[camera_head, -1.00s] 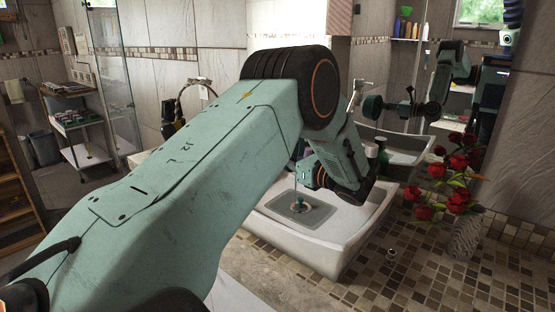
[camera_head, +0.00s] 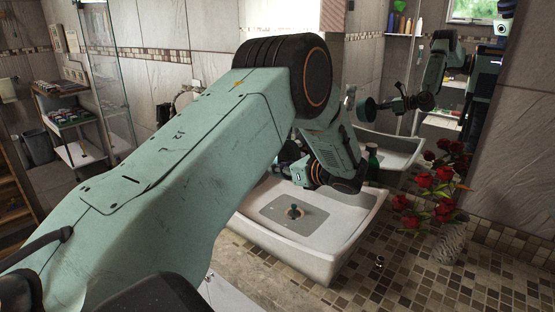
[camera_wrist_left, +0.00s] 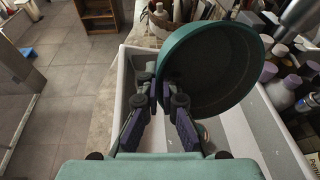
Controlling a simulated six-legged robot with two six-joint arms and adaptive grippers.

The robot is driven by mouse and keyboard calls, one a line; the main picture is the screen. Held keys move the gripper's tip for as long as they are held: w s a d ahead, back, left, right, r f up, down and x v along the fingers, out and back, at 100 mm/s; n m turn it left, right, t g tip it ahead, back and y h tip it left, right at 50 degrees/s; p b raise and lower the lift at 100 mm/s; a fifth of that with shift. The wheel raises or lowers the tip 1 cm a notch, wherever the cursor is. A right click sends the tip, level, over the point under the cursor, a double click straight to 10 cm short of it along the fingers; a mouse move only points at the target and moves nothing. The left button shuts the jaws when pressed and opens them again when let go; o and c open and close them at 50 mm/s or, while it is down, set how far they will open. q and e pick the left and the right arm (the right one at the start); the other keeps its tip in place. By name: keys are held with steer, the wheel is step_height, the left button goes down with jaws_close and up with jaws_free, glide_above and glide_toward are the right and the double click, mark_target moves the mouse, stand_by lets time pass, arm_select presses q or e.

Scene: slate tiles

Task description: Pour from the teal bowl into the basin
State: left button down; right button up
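In the wrist view my left gripper (camera_wrist_left: 168,100) is shut on the rim of the teal bowl (camera_wrist_left: 262,80). The bowl is tipped well over, and its dark inside shows; I see no contents in it. In the head view the left arm hides the bowl itself, but the mirror shows a reflected teal bowl (camera_head: 370,109). The white basin (camera_head: 325,257) is set in the counter, below and beyond my left wrist. A grey patch (camera_head: 318,222) covers its floor around a small teal drain piece (camera_head: 294,211). My right gripper is not in view.
Red roses (camera_head: 443,180) in a grey vase (camera_head: 451,242) stand right of the basin. A dark green bottle (camera_head: 373,162) stands behind it. A small metal item (camera_head: 379,262) lies on the tiled counter (camera_head: 400,285). In the wrist view, bottles (camera_wrist_left: 283,92) crowd the right.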

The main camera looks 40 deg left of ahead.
mark_target(277, 160)
arm_select(q)
steer(key=shift+a+r+h+p, duration=0.1)
steer(key=shift+r+h+p, duration=0.35)
steer(key=shift+p, duration=0.25)
steer(key=h+p, duration=0.2)
steer(key=p, duration=0.2)
steer(key=r+h+p, duration=0.1)
steer(key=h+p, duration=0.2)
steer(key=p, duration=0.2)
steer(key=shift+s+r+n+t+h, duration=0.1)
steer(key=shift+r+n+t+h, duration=0.1)
steer(key=shift+n+t+h, duration=0.15)
steer(key=shift+h+b, duration=0.3)
steer(key=shift+h, duration=0.7)
steer(key=h, duration=0.1)
steer(key=t+h, duration=0.1)
steer(key=h, duration=0.1)
steer(key=shift+r+n, duration=0.25)
steer(key=shift+r, duration=0.1)
steer(key=h, duration=0.2)
steer(key=shift+r+h, duration=0.2)
steer(key=shift+h, duration=0.1)
steer(key=shift+r, duration=0.1)
